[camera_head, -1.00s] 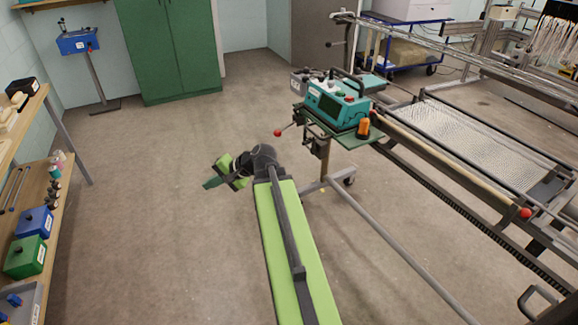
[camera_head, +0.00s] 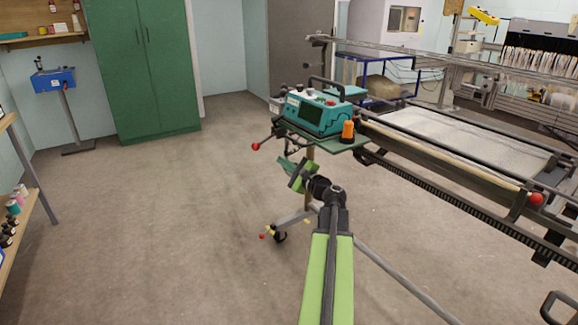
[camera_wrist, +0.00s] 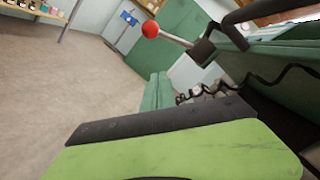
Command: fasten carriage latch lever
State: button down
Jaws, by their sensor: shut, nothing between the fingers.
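The latch lever is a thin rod with a red ball knob (camera_head: 255,146), sticking out at the left of the teal carriage (camera_head: 318,112). In the wrist view the red knob (camera_wrist: 150,29) is at the top middle, its metal rod running right to a dark block (camera_wrist: 203,50). My gripper (camera_head: 286,165) is shut and empty, below the carriage and a little right of and lower than the knob, apart from it. Whether the lever is latched cannot be told.
An orange spool (camera_head: 348,131) stands on the carriage's green shelf. The loom frame (camera_head: 450,172) extends right, with another red knob (camera_head: 536,199). A grey stand leg (camera_head: 400,285) runs along the floor. A green cabinet (camera_head: 150,70) stands behind. The floor at left is clear.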

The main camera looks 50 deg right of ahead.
jog(key=w+a+r+p, duration=0.2)
jog(key=w, duration=0.4)
jog(key=shift+r+p, duration=0.3)
jog(key=shift+r, duration=0.05)
